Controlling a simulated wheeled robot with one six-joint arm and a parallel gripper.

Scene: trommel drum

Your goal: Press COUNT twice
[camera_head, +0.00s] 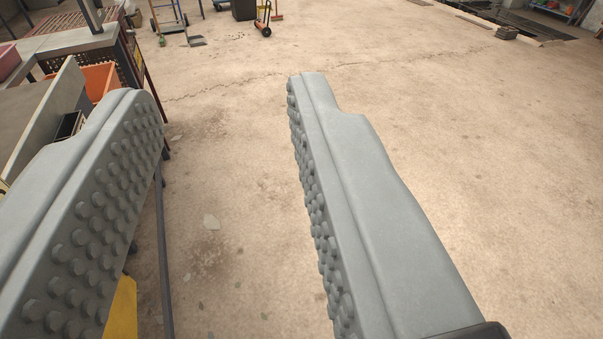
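My gripper (220,90) is open, with two grey fingers whose inner faces carry rows of round studs. Nothing is held between them; the concrete floor shows through the gap. No button marked COUNT can be made out in this view. The left finger covers part of the bench and the things at the left edge.
A bench (60,42) and an orange bin (97,79) stand at the left. A hand truck (263,20) and a dustpan (196,41) are at the back. A floor pit (520,22) lies at the far right. The cracked floor (460,130) is clear in the middle and right.

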